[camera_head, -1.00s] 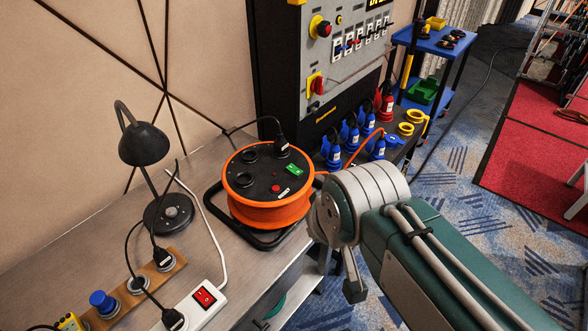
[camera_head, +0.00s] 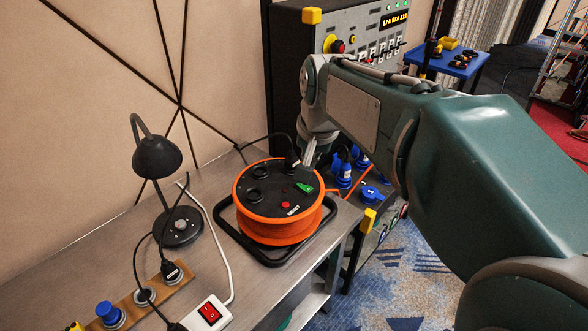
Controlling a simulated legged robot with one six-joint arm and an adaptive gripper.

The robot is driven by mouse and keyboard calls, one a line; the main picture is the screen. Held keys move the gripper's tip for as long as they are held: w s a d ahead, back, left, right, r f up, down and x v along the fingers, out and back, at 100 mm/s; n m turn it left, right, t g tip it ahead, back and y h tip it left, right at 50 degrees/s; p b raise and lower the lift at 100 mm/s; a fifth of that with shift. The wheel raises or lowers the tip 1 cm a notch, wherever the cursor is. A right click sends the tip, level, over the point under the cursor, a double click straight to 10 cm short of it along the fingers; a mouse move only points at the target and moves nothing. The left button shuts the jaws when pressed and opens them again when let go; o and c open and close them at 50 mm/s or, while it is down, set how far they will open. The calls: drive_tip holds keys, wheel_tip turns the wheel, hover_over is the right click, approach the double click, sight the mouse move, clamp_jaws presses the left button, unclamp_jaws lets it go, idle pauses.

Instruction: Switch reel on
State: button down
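The orange cable reel (camera_head: 278,232) lies flat in its black frame on the metal bench (camera_head: 110,265). Its black top carries a green switch (camera_head: 304,188), a red reset button (camera_head: 285,205), covered sockets and a black plug (camera_head: 292,160) at the back. My gripper (camera_head: 309,164) points down at the reel's back right edge, near the plug and behind the green switch. Its fingertips are small and partly blend with the things behind, so I cannot tell how far apart they are. I cannot tell whether the gripper touches anything.
A black desk lamp (camera_head: 156,160) stands left of the reel. A white power strip (camera_head: 208,314) with a red switch lies in front. The control cabinet (camera_head: 360,41) rises behind my arm. Blue plugs (camera_head: 345,173) sit right of the reel. A blue cart (camera_head: 452,62) stands farther back.

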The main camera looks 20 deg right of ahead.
drive_tip(key=w+d+f+m+g, duration=0.1)
drive_tip(key=w+d+f+m, duration=0.15)
drive_tip(key=w, duration=0.55)
drive_tip(key=m+g, duration=0.1)
drive_tip(key=m, duration=0.3)
hover_over(305, 187)
wheel_tip(305, 187, down, 5)
drive_tip(key=shift+d+f+n+y, duration=0.15)
drive_tip(key=shift+f+n+y, duration=0.05)
drive_tip(key=shift+n+y, duration=0.1)
drive_tip(key=f, duration=0.4)
drive_tip(key=w+f, duration=0.1)
drive_tip(key=f, duration=0.4)
drive_tip(key=a+f, duration=0.1)
drive_tip(key=f, duration=0.3)
drive_tip(key=shift+w+f, duration=0.3)
drive_tip(key=shift+f, duration=0.1)
